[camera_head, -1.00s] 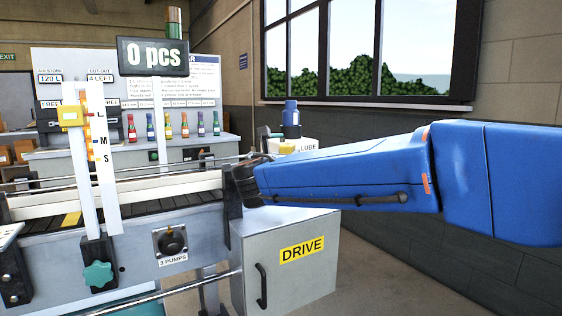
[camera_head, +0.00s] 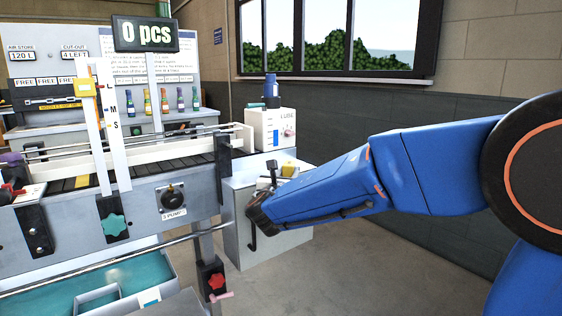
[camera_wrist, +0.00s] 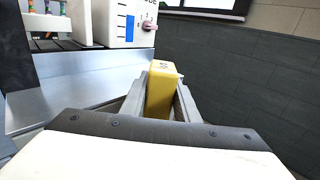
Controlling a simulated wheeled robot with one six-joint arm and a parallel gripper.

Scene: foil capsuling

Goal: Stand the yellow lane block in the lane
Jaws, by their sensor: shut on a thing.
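My gripper (camera_wrist: 163,82) is shut on the yellow lane block (camera_wrist: 160,92), which stands up between its two grey fingers in the wrist view. The block's top and near face show; its lower part is hidden by the wrist. In the head view my gripper (camera_head: 279,175) is above the grey cabinet, and a yellow patch of the block (camera_head: 289,170) shows by the fingers. The lane (camera_head: 150,174) is the dark slatted conveyor between pale rails, left of the gripper. A yellow stripe (camera_head: 82,183) crosses its slats.
The white lube box (camera_head: 268,129) with a blue bottle stands behind the gripper. A black bracket (camera_head: 222,158) rises at the lane's right end. An upright L-M-S gauge (camera_head: 108,125) with a yellow slider stands over the lane. Floor to the right is clear.

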